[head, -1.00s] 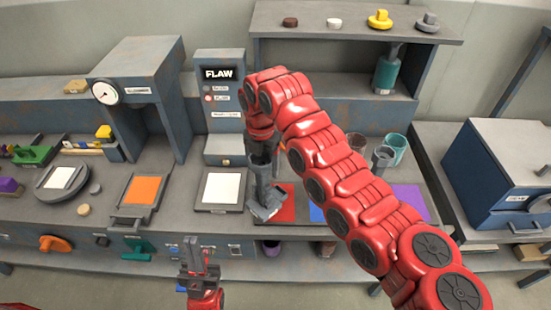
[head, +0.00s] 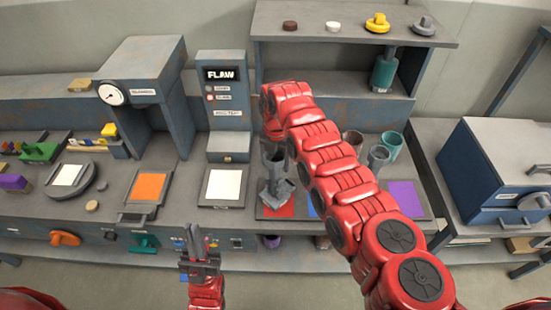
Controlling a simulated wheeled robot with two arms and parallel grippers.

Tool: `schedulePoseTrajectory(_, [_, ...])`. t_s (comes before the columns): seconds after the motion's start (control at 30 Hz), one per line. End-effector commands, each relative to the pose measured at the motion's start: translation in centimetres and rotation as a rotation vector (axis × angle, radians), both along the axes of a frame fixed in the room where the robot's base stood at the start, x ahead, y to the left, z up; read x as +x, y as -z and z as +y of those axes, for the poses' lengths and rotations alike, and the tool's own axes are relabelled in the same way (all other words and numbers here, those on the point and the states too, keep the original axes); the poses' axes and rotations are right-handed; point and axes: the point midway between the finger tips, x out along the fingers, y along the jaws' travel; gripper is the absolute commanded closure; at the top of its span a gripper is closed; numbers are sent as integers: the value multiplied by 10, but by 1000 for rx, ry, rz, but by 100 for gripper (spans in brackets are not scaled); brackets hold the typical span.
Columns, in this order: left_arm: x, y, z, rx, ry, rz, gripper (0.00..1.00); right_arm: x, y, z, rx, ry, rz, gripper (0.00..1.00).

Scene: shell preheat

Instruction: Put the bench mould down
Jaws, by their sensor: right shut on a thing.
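The bench mould, a grey piece (head: 276,193) with parts jutting from its sides, is at the red square (head: 285,210) in the head view. My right gripper (head: 275,172) points down from the red arm and is shut on it. I cannot tell if the mould's bottom touches the red square or hangs just above it. The gripper's fingers are partly lost against the grey mould. My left gripper (head: 200,242) is in front of the bench edge, empty, fingers upward; its gap is unclear.
A white pad (head: 223,187) and an orange pad (head: 149,187) lie to the left. A blue square is mostly behind my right arm; a purple square (head: 406,196) is further right. Several cups, including a grey one (head: 377,160), stand behind. A shelf (head: 300,97) rises at the back.

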Motion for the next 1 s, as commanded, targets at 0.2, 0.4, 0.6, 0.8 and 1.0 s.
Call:
schedulePoseTrajectory(0.2, [0, 5, 0, 0, 0, 0, 100, 1, 4, 0, 0, 1, -2, 100])
schedulePoseTrajectory(0.4, [0, 4, 0, 0, 0, 0, 100, 0, 3, 0, 1, 1, -1, 0])
schedulePoseTrajectory(0.6, [0, 3, 0, 0, 0, 0, 100, 0, 1, 0, 1, 1, 0, 0])
schedulePoseTrajectory(0.8, [0, 15, 0, 0, 0, 0, 100, 2, -16, 0, 3, 1, -7, 0])
schedulePoseTrajectory(1.0, [0, 37, 0, 0, 0, 0, 100, 1, -60, 0, -1, 1, -4, 0])
